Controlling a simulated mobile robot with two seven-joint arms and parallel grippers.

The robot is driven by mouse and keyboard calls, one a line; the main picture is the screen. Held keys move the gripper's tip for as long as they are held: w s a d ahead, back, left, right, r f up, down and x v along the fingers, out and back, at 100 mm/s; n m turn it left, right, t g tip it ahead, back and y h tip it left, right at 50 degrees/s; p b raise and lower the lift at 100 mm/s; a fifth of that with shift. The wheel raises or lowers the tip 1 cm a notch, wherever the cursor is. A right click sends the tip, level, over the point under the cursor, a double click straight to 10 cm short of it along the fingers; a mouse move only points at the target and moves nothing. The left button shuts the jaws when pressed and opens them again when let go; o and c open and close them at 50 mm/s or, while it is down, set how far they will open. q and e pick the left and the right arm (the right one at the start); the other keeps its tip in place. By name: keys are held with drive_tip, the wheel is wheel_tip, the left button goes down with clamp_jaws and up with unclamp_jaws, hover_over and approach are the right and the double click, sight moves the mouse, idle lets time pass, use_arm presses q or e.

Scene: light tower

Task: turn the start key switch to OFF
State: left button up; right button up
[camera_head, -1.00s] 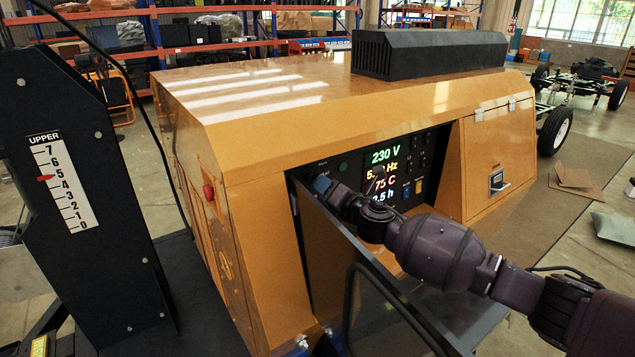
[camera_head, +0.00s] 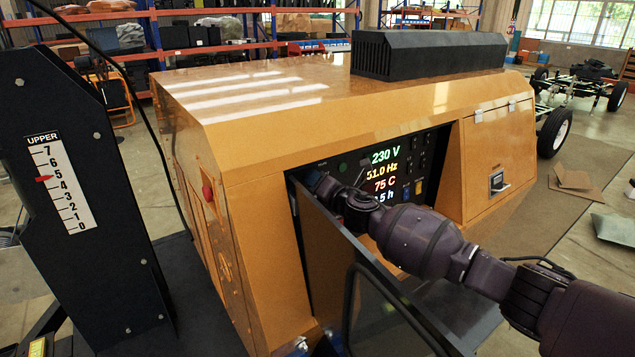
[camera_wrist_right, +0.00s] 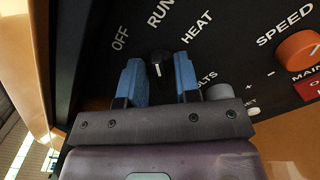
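The start key switch (camera_wrist_right: 158,62) is a small dark knob with a white mark, on the black control panel (camera_wrist_right: 235,60) in the right wrist view. The labels OFF, RUN and HEAT arc above it. The knob stands roughly upright in the picture, its line toward RUN. My right gripper (camera_wrist_right: 160,82) has its two blue fingers apart, one on each side of the knob, with gaps visible. In the head view the right gripper (camera_head: 315,181) is at the panel's upper left, mostly hidden by its own wrist and hiding the switch. My left gripper is not in view.
An orange SPEED knob (camera_wrist_right: 299,52) and a grey knob (camera_wrist_right: 216,92) sit right of the switch. The open panel door (camera_head: 330,240) stands left of and below my right arm. The lit display (camera_head: 384,175) reads 230 V, 51.0 Hz and 75 C. A black tower (camera_head: 90,200) stands left.

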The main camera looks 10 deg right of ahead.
drive_tip(key=shift+n, duration=0.5)
drive_tip(key=n+p, duration=0.2)
drive_tip(key=n, duration=0.6)
drive_tip(key=shift+a+p, duration=0.1)
drive_tip(key=shift+p, duration=0.25)
drive_tip(key=o, duration=0.5)
drive_tip(key=shift+s, duration=0.1)
drive_tip(key=shift+o, duration=0.2)
